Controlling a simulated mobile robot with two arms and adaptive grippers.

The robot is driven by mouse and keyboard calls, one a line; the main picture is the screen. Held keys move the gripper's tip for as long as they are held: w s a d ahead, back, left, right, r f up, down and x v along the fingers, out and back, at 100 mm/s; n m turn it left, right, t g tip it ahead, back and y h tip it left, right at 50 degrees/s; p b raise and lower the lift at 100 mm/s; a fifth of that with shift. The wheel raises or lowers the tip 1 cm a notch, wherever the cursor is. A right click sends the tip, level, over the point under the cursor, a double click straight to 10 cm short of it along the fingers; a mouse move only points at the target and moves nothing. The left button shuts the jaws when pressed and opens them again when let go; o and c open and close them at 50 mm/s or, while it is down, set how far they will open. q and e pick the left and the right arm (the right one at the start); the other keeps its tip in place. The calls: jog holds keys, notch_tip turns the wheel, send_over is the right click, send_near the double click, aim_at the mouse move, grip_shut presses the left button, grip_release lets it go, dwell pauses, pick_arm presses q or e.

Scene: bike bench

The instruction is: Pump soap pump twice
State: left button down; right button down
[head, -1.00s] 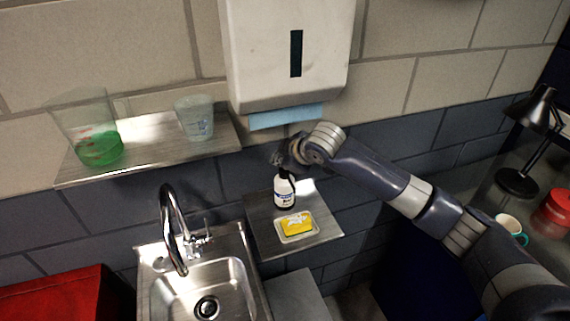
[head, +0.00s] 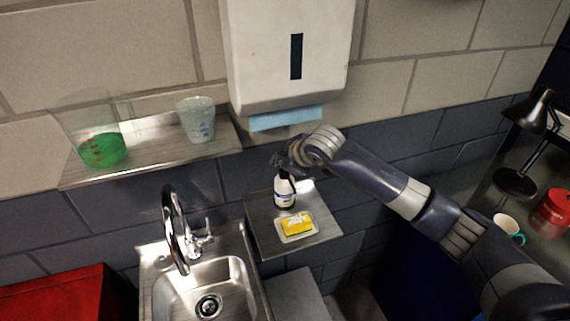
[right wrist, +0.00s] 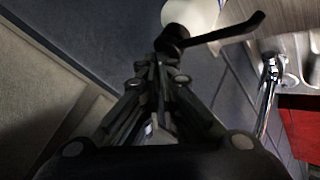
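The soap pump (head: 285,193) is a white bottle with a dark label and black pump head, upright on a small grey shelf (head: 262,236). In the right wrist view its black pump head (right wrist: 172,40) has a long spout pointing right, with part of the pale bottle (right wrist: 196,12) behind it. My right gripper (head: 284,164) is directly above the bottle and hides much of the pump head. In the right wrist view its fingers (right wrist: 158,68) are closed together, with the tips at the pump head. I cannot tell if they touch it. My left gripper is not in view.
A yellow sponge on a dish (head: 297,225) lies in front of the bottle. A steel sink with a tap (head: 176,230) is to the left. A paper towel dispenser (head: 287,55) hangs above. An upper shelf (head: 150,157) holds two clear cups.

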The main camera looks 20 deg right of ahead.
jog(key=shift+w+d+r, duration=0.15)
jog(key=shift+r, duration=2.7)
